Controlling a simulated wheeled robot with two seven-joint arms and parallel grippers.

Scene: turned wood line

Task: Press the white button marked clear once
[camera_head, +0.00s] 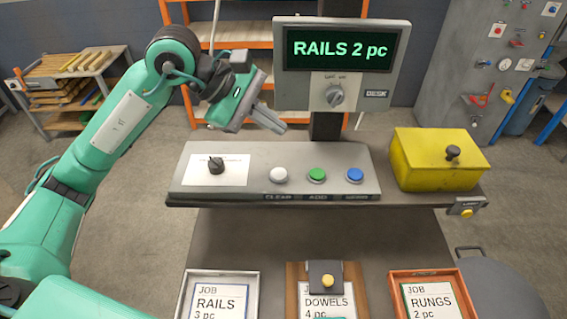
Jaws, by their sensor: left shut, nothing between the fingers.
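The white button (279,174) sits on the grey sloped console (250,153), above the label CLEAR. A green button (317,175) above ADD and a blue button (355,175) are to its right. My left gripper (280,126) is shut and empty. In the picture it shows above the white button, apart from it, with its fingers pointing down and right. The display (341,49) above the console reads "RAILS 2 pc". My right gripper is not in view.
A black knob (216,165) is on the console's left. A dial (334,95) sits under the display. A yellow box (437,160) with a black knob stands at right. Job trays for rails (254,292), dowels (293,281) and rungs (428,274) are in front.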

